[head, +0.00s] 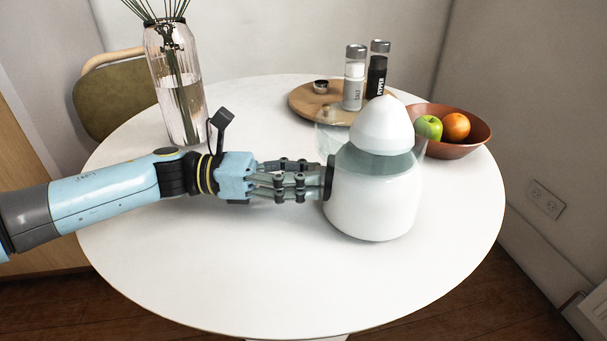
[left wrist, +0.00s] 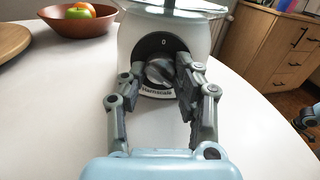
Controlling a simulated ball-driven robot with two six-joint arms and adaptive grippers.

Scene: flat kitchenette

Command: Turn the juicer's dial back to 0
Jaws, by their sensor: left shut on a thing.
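The white juicer (head: 372,201) stands upright on the round table, with a white cone on top and a clear, see-through part around it. Its dial (left wrist: 160,72) is a grey knob on a dark round plate, with a 0 printed above it. The dial's ridge looks tilted away from the 0. My left gripper (head: 322,184) reaches in from the left and is shut on the dial. In the left wrist view its fingers (left wrist: 158,77) sit on both sides of the knob. In the head view the dial is hidden behind the gripper.
A tall glass vase (head: 172,85) stands at the back left of the white table (head: 250,283). Behind the juicer are a wooden board (head: 302,103), a salt shaker (head: 353,88), a pepper shaker (head: 377,80) and a fruit bowl (head: 462,148). The table's front is clear.

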